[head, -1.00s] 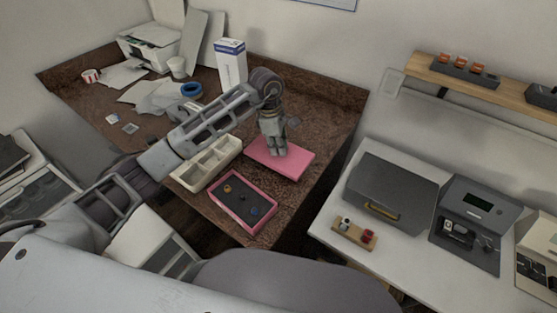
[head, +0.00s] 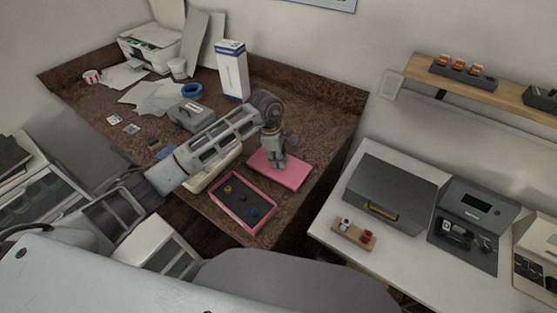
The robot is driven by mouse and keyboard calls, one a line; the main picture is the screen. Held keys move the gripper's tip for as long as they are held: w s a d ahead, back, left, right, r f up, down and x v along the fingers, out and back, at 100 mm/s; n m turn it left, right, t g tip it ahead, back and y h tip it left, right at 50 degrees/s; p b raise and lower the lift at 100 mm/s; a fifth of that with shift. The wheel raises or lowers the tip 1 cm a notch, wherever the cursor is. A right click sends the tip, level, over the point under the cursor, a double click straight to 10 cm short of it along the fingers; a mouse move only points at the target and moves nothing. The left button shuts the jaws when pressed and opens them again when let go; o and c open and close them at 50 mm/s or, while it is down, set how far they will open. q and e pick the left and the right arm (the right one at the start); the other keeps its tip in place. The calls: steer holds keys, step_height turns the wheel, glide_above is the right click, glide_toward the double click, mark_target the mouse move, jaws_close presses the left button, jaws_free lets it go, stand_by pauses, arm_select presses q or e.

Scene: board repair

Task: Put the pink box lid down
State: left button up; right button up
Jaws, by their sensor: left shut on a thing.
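The pink box lid (head: 292,177) is a flat pink rectangle at the right part of the brown desk, near its front right edge. My left gripper (head: 273,167) points down and is shut on the lid at its upper left part; the fingertips are small and partly hard to make out. The lid lies flat, at or just above the desktop; I cannot tell whether it touches. The open pink box (head: 262,229) sits in front of the lid, with several small parts on its dark floor. My right gripper is not in view.
A cream compartment tray (head: 213,180) is partly hidden under my left arm. A grey box (head: 186,115), blue tape (head: 192,90) and a white carton (head: 232,71) stand farther back. The desk right of the lid is clear. A white table (head: 325,228) with equipment stands at right.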

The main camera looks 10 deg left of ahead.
arm_select(q)
steer(key=shift+f, duration=0.5)
steer(key=shift+f, duration=0.15)
steer(key=o, duration=0.8)
steer(key=shift+o, duration=0.3)
